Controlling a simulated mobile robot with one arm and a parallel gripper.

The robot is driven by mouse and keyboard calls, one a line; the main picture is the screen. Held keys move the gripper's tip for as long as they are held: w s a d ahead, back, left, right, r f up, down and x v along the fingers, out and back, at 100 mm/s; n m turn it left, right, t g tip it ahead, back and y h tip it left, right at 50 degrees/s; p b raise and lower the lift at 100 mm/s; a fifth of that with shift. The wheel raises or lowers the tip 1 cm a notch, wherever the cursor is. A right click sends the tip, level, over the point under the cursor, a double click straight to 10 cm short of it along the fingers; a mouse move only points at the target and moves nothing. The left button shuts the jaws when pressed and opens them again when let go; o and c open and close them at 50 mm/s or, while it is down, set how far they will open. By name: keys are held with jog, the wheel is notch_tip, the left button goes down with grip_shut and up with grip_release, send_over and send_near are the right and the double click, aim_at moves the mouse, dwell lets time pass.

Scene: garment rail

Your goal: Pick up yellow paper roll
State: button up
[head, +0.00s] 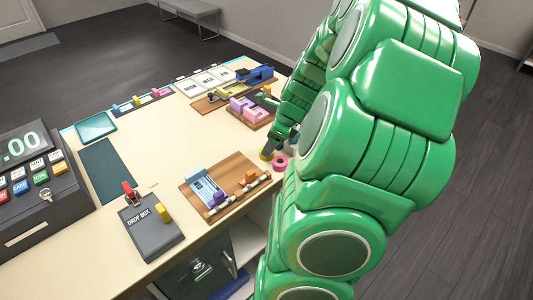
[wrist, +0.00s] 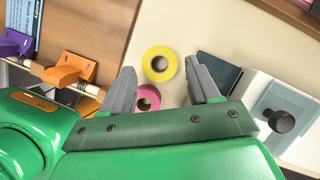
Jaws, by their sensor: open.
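The yellow paper roll (wrist: 160,64) lies on the cream counter in the wrist view, a ring with a dark centre. My gripper (wrist: 163,85) is open and empty, its two grey fingers spread to either side of the rolls. The yellow roll sits between and slightly beyond the fingertips. A pink roll (wrist: 146,98) lies closer to the gripper's base, near the left finger. In the head view the yellow roll (head: 266,153) is mostly hidden behind my gripper, and the pink roll (head: 280,163) shows beside it.
A wooden board (head: 224,186) with orange and purple clips stands left of the rolls. A drop box (head: 150,227) and a cash register (head: 37,185) are farther left. In the wrist view a white box with a black knob (wrist: 280,121) is at the right.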

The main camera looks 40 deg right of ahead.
jog(key=shift+x, duration=1.4)
jog(key=shift+a, duration=0.1)
jog(key=c, duration=0.8)
jog(key=shift+r, duration=0.1)
jog(key=shift+r, duration=0.25)
notch_tip(320, 180, up, 2)
jog(key=shift+r, duration=0.15)
jog(key=s+a+r, duration=0.7)
jog(key=s+r, duration=0.3)
jog(key=s, duration=0.1)
jog(key=shift+s+a, duration=0.35)
jog(key=shift+a, duration=0.05)
